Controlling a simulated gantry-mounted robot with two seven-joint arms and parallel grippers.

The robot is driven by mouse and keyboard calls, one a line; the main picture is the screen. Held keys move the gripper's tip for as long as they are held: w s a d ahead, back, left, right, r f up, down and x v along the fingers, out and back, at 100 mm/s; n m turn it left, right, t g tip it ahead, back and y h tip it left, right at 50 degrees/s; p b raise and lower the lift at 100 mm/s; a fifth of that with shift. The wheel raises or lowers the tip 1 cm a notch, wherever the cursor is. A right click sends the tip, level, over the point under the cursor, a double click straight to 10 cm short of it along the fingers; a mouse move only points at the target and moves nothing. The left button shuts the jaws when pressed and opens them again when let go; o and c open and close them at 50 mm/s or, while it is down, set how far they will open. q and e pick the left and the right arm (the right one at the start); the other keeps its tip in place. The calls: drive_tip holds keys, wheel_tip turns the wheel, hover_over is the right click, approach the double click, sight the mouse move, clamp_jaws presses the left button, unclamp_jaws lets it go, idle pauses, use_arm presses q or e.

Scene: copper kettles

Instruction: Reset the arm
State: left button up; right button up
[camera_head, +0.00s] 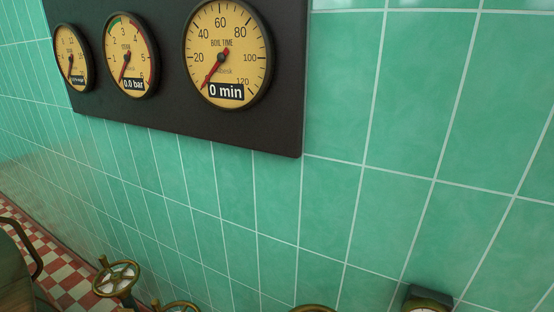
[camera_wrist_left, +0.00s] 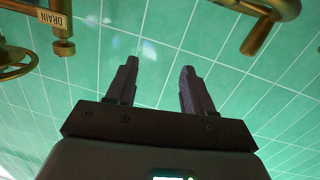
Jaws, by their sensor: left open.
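In the left wrist view my left gripper (camera_wrist_left: 158,85) is open and empty. Its two dark fingers stand apart with only green tiled wall behind them. Nothing is between the fingers or touching them. Neither gripper shows in the head view, and my right gripper is in neither view.
A dark panel (camera_head: 170,110) with three gauges is on the tiled wall; the boil time gauge (camera_head: 225,55) reads 0 min. Brass handwheels (camera_head: 117,279) stand along the bottom. A "DRAIN" tag (camera_wrist_left: 46,17) and brass pipework (camera_wrist_left: 262,22) flank my left gripper.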

use_arm(q)
drive_tip(key=s+d+r+n+g+y+p, duration=0.25)
drive_tip(key=s+d+p, duration=0.45)
drive_tip(key=s+d, duration=0.8)
drive_tip(key=s+a+r+g+y+p, duration=0.1)
drive_tip(key=s+r+g+y, duration=0.2)
drive_tip(key=s+g, duration=0.25)
drive_tip(key=s+r+g+y+p, duration=0.1)
drive_tip(key=s+r+g+y, duration=0.25)
drive_tip(key=s, duration=0.35)
wheel_tip(320, 180, up, 38)
drive_tip(key=p, duration=3.7)
drive_tip(key=shift+f+h, duration=0.25)
drive_tip(key=shift+h, duration=0.15)
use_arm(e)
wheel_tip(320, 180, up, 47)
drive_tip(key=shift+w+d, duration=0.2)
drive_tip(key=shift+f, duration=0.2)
use_arm(q)
drive_tip(key=shift+o, duration=0.2)
